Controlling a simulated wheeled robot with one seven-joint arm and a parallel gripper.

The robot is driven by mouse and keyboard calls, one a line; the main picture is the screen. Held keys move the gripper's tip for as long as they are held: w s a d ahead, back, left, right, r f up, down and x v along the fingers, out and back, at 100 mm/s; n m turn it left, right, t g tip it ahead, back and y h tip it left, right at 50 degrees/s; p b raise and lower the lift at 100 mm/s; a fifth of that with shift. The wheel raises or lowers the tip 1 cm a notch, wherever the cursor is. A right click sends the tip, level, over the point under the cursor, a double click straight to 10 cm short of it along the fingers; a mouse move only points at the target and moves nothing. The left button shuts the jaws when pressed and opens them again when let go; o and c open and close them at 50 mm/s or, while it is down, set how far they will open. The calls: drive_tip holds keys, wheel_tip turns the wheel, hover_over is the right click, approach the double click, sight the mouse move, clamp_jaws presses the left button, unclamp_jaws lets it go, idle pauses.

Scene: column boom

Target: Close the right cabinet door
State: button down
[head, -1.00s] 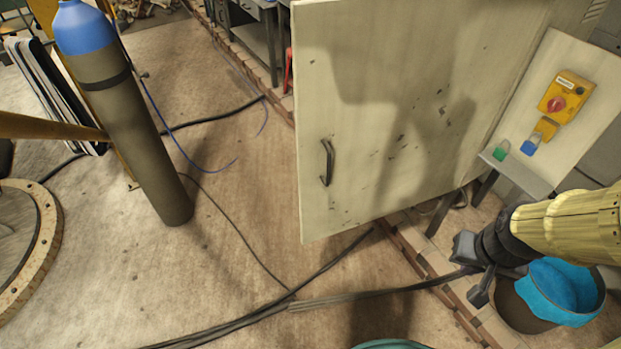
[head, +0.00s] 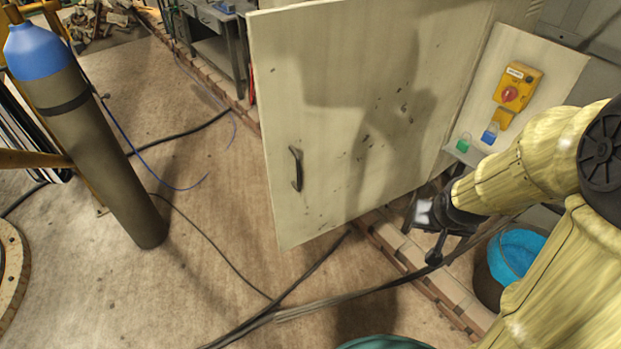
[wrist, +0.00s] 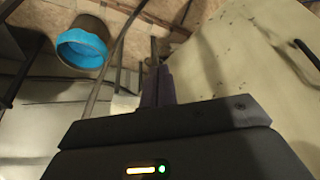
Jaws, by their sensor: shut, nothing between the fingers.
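The cream cabinet door (head: 345,120) stands open in the middle of the head view, with its free edge to the left. Its dark handle (head: 296,169) sits near that free edge. My gripper (head: 424,212) is near the lower right part of the door, far from the handle. It is shut and empty. In the wrist view the shut fingers (wrist: 157,85) point along the door (wrist: 250,50), which fills the right side, and the handle (wrist: 307,54) shows at the right edge. I cannot tell whether the gripper touches the door.
A panel with a yellow and red switch (head: 517,88) stands right of the door. A bin with a blue liner (head: 518,250) is below my arm. A blue-topped gas cylinder (head: 95,130) stands at the left.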

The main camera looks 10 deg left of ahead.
drive_tip(key=w+a+f+t+y, duration=0.2)
drive_tip(key=w+a+y, duration=0.1)
drive_tip(key=w, duration=0.4)
drive_tip(key=w+a+f+t+y, duration=0.2)
drive_tip(key=w+a+f+y, duration=0.15)
drive_tip(key=w, duration=0.35)
drive_tip(key=s+a+f+m+g+y, duration=0.1)
drive_tip(key=s+a+m+g+y, duration=0.1)
drive_tip(key=a+y, duration=0.7)
drive_tip(key=shift+s+m+g+y, duration=0.3)
drive_tip(key=shift+s+g+y, duration=0.6)
drive_tip(key=shift+y, duration=0.15)
drive_tip(key=shift+w, duration=0.1)
drive_tip(key=p+x, duration=0.5)
drive_tip(key=x, duration=0.9)
drive_tip(key=shift+p, duration=0.4)
